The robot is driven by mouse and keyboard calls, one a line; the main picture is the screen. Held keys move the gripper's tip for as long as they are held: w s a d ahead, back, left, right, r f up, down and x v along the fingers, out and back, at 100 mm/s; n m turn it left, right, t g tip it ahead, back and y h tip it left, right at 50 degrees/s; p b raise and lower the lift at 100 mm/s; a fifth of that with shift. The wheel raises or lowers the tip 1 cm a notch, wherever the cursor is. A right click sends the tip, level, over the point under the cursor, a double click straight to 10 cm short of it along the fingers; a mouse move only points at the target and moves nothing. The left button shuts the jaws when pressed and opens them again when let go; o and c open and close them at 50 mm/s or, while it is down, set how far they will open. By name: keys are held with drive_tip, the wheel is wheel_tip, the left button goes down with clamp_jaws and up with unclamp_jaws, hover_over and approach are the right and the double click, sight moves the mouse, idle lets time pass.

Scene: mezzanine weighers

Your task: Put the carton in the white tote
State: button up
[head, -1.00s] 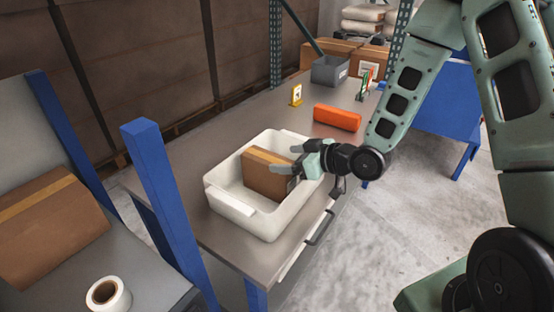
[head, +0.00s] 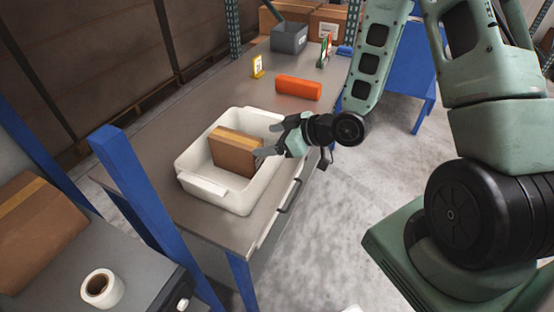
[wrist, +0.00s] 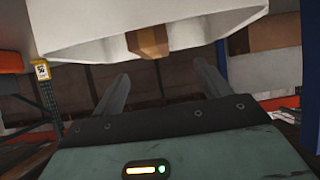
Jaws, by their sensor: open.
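A brown carton (head: 235,152) stands upright on edge inside the white tote (head: 214,197), which sits on the grey bench. The carton's top sticks up near the rim. My gripper (head: 266,138) is open and empty over the tote's right side, just right of the carton; one fingertip overlaps the carton's right edge in the head view, and I cannot tell whether it touches. In the wrist view the open fingers (wrist: 160,88) have nothing between them. The tote (wrist: 90,45) and part of the carton (wrist: 148,40) show above them.
Blue posts (head: 140,185) rise at left. Another carton (head: 38,230) and a tape roll (head: 102,288) lie on the left table.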

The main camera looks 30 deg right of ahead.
drive_tip(key=a+g, duration=0.1)
drive_tip(key=s+a+r+g+h, duration=0.1)
drive_tip(key=a, duration=0.2)
drive_tip(key=shift+s+r+n+g+h, duration=0.25)
drive_tip(key=shift+s+n+g+h, duration=0.05)
drive_tip(key=shift+n+g+h, duration=0.1)
drive_tip(key=s+a+r+g+h, duration=0.2)
drive_tip(key=s+r, duration=0.3)
drive_tip(key=s, duration=0.6)
drive_tip(key=s+a+r+m+g+h, duration=0.1)
drive_tip(key=s+a+r+g+h, duration=0.2)
drive_tip(key=s, duration=0.9)
wheel_tip(320, 180, up, 3)
drive_tip(key=shift+a+f+g, duration=0.1)
drive_tip(key=shift+a+g, duration=0.9)
drive_tip(key=shift+a, duration=0.25)
